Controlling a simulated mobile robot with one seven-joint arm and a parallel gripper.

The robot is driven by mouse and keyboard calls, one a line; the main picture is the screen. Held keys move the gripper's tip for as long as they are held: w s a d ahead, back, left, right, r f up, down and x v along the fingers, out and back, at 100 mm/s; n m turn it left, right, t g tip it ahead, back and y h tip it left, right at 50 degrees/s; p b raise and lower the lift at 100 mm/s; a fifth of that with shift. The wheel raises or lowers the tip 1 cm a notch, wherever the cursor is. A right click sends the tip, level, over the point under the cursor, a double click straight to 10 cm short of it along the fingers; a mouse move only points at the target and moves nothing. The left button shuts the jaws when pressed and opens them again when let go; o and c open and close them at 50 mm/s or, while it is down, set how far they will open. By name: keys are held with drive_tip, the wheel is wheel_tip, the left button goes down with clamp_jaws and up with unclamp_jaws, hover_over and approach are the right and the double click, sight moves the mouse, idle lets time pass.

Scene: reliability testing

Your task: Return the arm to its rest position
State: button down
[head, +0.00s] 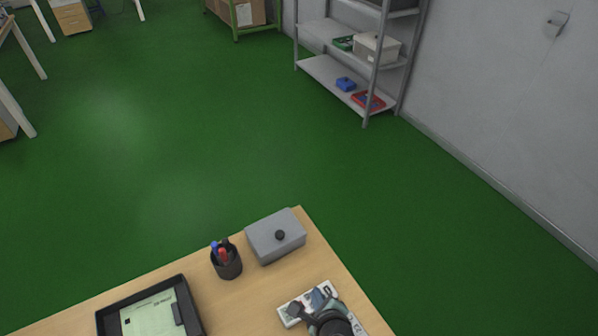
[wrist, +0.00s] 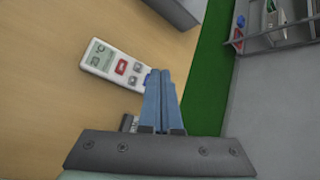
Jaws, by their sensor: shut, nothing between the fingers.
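My gripper (wrist: 161,78) shows in the wrist view with its two blue-grey fingers pressed together and nothing between them. In the head view my gripper (head: 319,299) is low at the right, over the desk's right part. A white handheld device (wrist: 112,64) with a display reading about 23 °C and red and grey buttons lies on the desk just left of the fingertips in the wrist view. In the head view my gripper partly covers this device (head: 290,312). I cannot tell whether the fingertips touch it.
The wooden desk (head: 255,292) holds a grey lidded box (head: 270,240), a dark pen cup (head: 228,265) and a black tray (head: 190,306) with a pale green sheet. Green floor (head: 180,150) lies open beyond it. A metal shelf (head: 325,72) stands by the grey wall.

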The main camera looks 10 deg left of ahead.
drive_tip(key=w+r+n+t, duration=0.3)
drive_tip(key=w+r+n, duration=0.1)
drive_tip(key=r, duration=0.9)
drive_tip(key=w+r+n+t+h, duration=0.1)
drive_tip(key=w+r+n+t, duration=0.25)
drive_tip(key=r, duration=0.85)
drive_tip(key=w+r+n+t, duration=0.2)
drive_tip(key=w+r+n, duration=0.25)
drive_tip(key=r, duration=0.85)
drive_tip(key=s+r+n+t, duration=0.2)
drive_tip(key=r, duration=0.7)
drive_tip(key=s+r+n+t, duration=0.2)
drive_tip(key=r+n, duration=0.1)
drive_tip(key=r, duration=0.6)
drive_tip(key=s+r+n+t+h, duration=0.1)
drive_tip(key=s+r+n+t, duration=0.5)
drive_tip(key=s+r, duration=0.8)
wheel_tip(320, 180, up, 4)
drive_tip(key=shift+s+a+r+n+h, duration=0.2)
drive_tip(key=shift+a+n+h, duration=0.1)
drive_tip(key=shift+a+h, duration=0.15)
